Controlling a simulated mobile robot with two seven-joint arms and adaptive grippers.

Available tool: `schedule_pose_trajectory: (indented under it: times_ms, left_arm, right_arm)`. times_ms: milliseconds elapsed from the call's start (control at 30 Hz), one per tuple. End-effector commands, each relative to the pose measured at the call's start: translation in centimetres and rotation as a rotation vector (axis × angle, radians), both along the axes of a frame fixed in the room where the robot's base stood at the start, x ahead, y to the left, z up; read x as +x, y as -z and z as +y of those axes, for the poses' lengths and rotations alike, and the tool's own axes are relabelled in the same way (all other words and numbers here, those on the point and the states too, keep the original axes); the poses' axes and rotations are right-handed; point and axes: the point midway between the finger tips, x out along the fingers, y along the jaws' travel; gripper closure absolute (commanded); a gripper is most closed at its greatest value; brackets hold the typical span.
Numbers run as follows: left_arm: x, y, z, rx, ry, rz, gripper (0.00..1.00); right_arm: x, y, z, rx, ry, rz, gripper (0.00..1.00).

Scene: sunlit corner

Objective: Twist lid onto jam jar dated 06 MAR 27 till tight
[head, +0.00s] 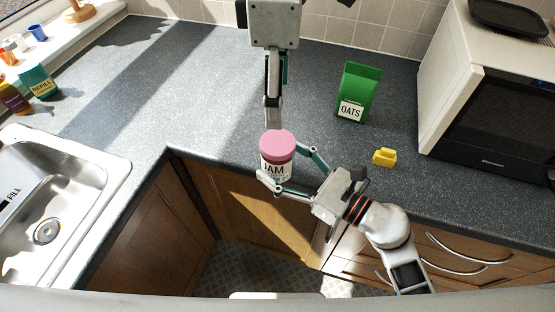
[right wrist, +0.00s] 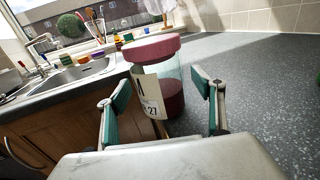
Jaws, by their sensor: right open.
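The jam jar (head: 276,172) stands upright near the counter's front edge, with a pink lid (head: 277,145) on its top. In the right wrist view the jar (right wrist: 172,95) is clear, with dark red jam low inside; its label is partly seen, ending in "27". The lid (right wrist: 151,47) also shows there; how tight it is cannot be told. My right gripper (head: 296,170) is open, its fingers on either side of the jar, with a visible gap on the right. My left gripper (head: 272,122) points down from above, just behind the lid; its finger opening is hidden.
A green OATS packet (head: 358,92) and a yellow block (head: 384,157) stand to the right, before a microwave (head: 490,95). The sink (head: 60,190) is at left, with a teal refill bottle (head: 38,80) behind it. Counter left of the jar is clear.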

Motion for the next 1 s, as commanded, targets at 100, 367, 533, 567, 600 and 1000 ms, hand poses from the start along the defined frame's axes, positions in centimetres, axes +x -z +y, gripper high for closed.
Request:
schedule_pose_trajectory:
  times_ms: [100,367,533,567,600,1000]
  left_arm:
    - [0.0,0.0,0.0,0.0,0.0,0.0,0.31]
    - [0.0,0.0,0.0,0.0,0.0,0.0,0.31]
    - [0.0,0.0,0.0,0.0,0.0,0.0,0.31]
    - [0.0,0.0,0.0,0.0,0.0,0.0,0.31]
    - [0.0,0.0,0.0,0.0,0.0,0.0,0.31]
    - [0.0,0.0,0.0,0.0,0.0,0.0,0.31]
  right_arm:
    - [-1.5,0.2,-1.8,-0.005,-0.001,0.002,0.32]
    - [-4.7,0.1,-5.9,-0.005,-0.001,0.002,0.32]
    - [-6.1,0.0,-7.6,-0.002,-0.001,0.001,0.32]
    - [-6.2,0.0,-7.8,-0.002,-0.001,0.001,0.32]
    - [-6.3,0.0,-8.0,-0.001,-0.001,0.001,0.32]
    - [-6.6,-0.1,-8.4,0.0,0.0,-0.001,0.32]
